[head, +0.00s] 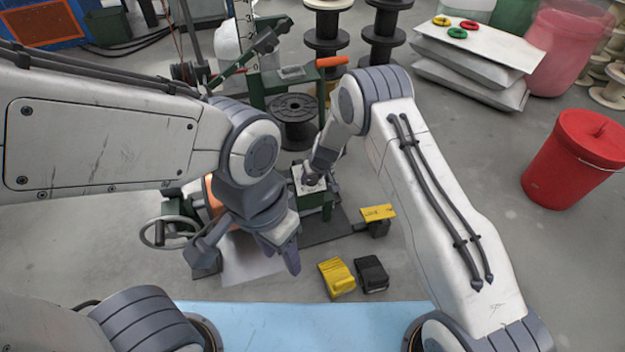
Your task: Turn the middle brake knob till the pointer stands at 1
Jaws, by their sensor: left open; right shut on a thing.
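A small pale panel (299,187) on a green post stands near the middle of the view. My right gripper (313,178) reaches down to the panel from above and is shut on a knob there. The fingers cover the knob, so I cannot tell which knob it is.
A handwheel (168,233) stands left of my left gripper. A black spool (293,118) is behind. A red bucket (577,160) stands far right.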

